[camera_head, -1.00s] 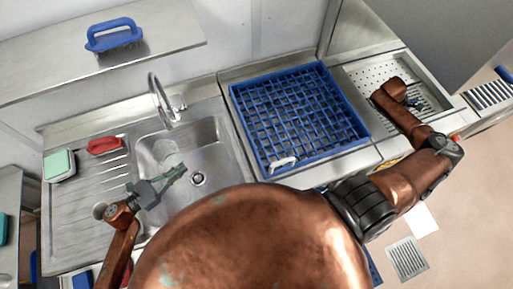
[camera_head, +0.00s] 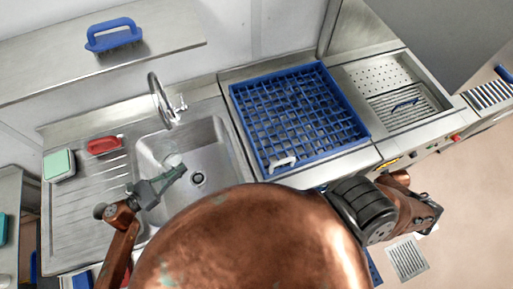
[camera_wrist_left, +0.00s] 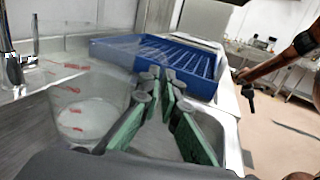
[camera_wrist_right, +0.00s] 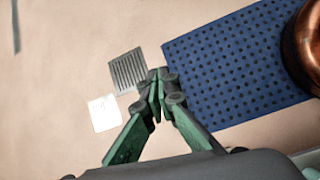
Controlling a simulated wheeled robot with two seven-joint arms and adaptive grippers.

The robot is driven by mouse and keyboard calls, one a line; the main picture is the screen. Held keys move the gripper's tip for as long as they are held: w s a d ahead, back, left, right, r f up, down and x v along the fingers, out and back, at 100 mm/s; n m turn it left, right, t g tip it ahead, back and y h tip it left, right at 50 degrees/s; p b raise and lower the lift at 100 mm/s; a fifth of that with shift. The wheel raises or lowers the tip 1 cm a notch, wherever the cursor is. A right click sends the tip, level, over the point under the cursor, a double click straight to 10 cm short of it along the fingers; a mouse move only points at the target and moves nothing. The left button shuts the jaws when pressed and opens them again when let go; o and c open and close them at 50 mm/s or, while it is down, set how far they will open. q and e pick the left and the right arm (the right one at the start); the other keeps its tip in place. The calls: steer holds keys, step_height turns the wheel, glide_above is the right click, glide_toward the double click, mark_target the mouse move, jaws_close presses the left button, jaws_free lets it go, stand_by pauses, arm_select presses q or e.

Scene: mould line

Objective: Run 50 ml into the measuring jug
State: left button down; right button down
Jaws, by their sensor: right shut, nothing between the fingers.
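The clear measuring jug (camera_head: 173,161) stands in the left part of the sink basin (camera_head: 215,150), below the tap (camera_head: 160,100). It also shows, large and see-through, at the left of the left wrist view (camera_wrist_left: 80,112). My left gripper (camera_head: 178,172) is right beside the jug, on its near side. Its fingers (camera_wrist_left: 159,80) come close together at the tips; whether a thin part of the jug lies between them cannot be told. The water level is not readable. My right gripper (camera_wrist_right: 158,82) is shut and empty, low above the floor; in the head view my arm hides it.
A blue rack (camera_head: 300,115) stands right of the sink. A red brush (camera_head: 104,145) and a green-and-white sponge (camera_head: 59,165) lie on the drainboard. A blue brush (camera_head: 113,35) is on the shelf. A blue mat (camera_wrist_right: 240,70) and a grate (camera_wrist_right: 128,70) are on the floor.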

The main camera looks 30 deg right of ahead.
mark_target(176, 167)
steer(key=a+f+m+t, duration=0.1)
steer(key=a+f+t, duration=0.2)
steer(key=a+f, duration=1.2)
arm_select(q)
steer(key=shift+r, duration=3.05)
arm_select(e)
steer(key=w+a+f+n+t, duration=0.2)
steer(key=w+a+f+n, duration=0.1)
steer(key=w+a, duration=0.7)
steer(key=w+a+f+n+t+h, duration=0.1)
steer(key=w+a+f+n+t, duration=0.2)
steer(key=w+a+f, duration=0.3)
steer(key=shift+w+a+n+t, duration=0.3)
steer(key=shift+w+a, duration=2.1)
steer(key=shift+a, duration=0.5)
steer(key=shift+f, duration=0.15)
